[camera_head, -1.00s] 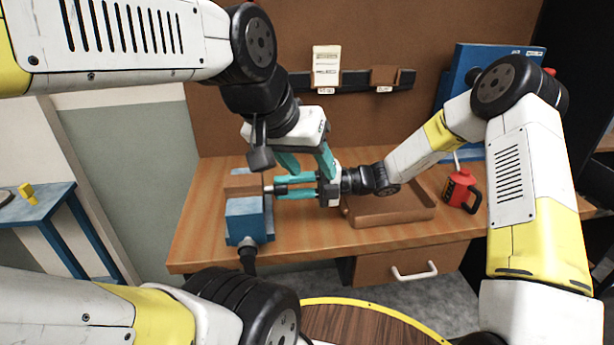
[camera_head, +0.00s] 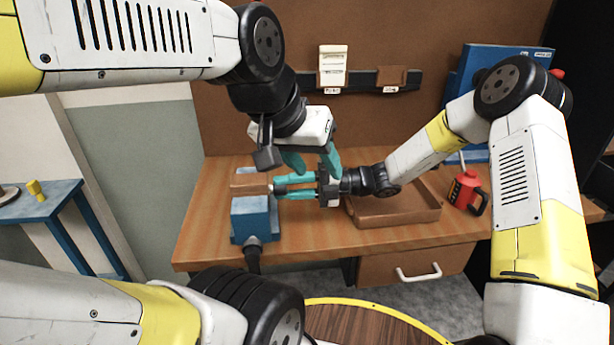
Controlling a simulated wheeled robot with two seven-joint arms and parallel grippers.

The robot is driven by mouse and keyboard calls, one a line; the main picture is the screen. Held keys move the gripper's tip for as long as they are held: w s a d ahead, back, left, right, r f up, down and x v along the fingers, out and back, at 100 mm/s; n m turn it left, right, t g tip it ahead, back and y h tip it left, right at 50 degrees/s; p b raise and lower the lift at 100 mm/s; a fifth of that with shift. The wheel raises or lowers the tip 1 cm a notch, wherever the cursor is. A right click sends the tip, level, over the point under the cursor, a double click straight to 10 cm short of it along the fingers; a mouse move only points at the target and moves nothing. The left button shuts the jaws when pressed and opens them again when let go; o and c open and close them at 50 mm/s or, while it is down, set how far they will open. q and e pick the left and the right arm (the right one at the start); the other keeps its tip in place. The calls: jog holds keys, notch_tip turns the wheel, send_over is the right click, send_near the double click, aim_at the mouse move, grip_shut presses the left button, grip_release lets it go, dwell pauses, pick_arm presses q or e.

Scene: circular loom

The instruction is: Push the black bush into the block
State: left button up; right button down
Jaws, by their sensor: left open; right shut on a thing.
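A brown block (camera_head: 249,184) sits in a blue vise (camera_head: 250,222) at the left end of the workbench. My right gripper (camera_head: 281,188) reaches in from the right and points left, its teal fingers shut on a small dark piece, seemingly the black bush (camera_head: 274,188). The bush's tip is at the block's right side; I cannot tell whether it touches or has entered the block. My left gripper (camera_head: 312,163) hangs open just above and behind the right gripper, teal fingers pointing down. It appears empty, and the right gripper partly hides its fingertips.
A brown tray (camera_head: 400,212) lies right of the grippers, with a red container (camera_head: 466,190) beyond it. A blue case (camera_head: 505,65) stands at the back right. A dark rail (camera_head: 360,80) crosses the back panel. A blue side table (camera_head: 45,203) is at far left.

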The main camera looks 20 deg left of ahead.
jog(key=shift+s+a, duration=0.15)
jog(key=shift+a, duration=0.1)
jog(key=c, duration=1)
grip_release()
jog(key=shift+a, duration=0.1)
jog(key=shift+v, duration=3.9)
